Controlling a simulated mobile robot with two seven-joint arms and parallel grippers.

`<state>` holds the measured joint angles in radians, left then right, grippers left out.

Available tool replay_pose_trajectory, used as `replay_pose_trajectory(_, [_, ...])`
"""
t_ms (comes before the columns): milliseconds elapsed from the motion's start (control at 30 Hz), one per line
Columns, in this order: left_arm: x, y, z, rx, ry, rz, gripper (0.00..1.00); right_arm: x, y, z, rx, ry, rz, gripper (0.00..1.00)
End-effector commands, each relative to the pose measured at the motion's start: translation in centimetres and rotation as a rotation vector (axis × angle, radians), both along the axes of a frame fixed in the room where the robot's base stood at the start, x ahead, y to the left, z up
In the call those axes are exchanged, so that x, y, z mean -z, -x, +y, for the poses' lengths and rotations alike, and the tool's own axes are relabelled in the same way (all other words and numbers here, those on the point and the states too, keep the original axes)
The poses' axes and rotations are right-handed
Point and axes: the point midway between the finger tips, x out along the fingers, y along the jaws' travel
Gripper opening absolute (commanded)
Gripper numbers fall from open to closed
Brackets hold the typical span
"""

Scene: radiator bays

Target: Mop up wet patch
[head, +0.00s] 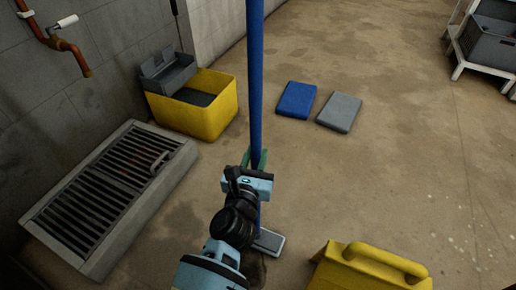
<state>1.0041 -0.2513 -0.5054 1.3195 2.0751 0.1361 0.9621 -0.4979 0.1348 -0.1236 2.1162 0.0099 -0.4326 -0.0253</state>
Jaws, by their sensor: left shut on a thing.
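My left gripper (255,163) is shut on the blue handle of the mop (255,80), which stands close to upright. Its flat grey head (269,242) is low at the floor, just right of my forearm. My wrist hides part of the lower handle. A dark, wet-looking patch (256,268) shows on the floor beside and below the mop head, partly hidden by my arm. Whether the head touches the floor there is hard to tell. My right gripper is out of view.
A yellow bucket with a grey wringer (215,117) stands by the wall, beside a floor grate (100,200). A blue pad (296,99) and a grey pad (340,111) lie on open floor. A yellow object with a handle (365,270) is at front right. A crate rack (488,45) stands far right.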

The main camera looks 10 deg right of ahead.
Motion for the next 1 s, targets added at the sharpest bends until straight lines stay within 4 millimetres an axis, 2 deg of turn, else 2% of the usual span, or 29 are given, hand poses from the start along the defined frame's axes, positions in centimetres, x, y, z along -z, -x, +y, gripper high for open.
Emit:
replay_pose_trajectory(200, [-0.3,1.4,0.6,0.001,0.003,-0.003,0.00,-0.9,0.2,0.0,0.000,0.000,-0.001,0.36])
replay_pose_trajectory(467, [-0.1,1.9,0.8,0.002,0.003,-0.003,0.00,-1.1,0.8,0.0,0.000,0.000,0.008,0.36])
replay_pose_trajectory(633, [-0.1,2.3,1.1,0.001,0.003,-0.003,0.00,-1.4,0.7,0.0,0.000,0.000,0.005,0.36])
replay_pose_trajectory(1000, [0.1,4.6,2.8,0.000,0.001,0.000,0.00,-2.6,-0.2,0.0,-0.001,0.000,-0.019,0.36])
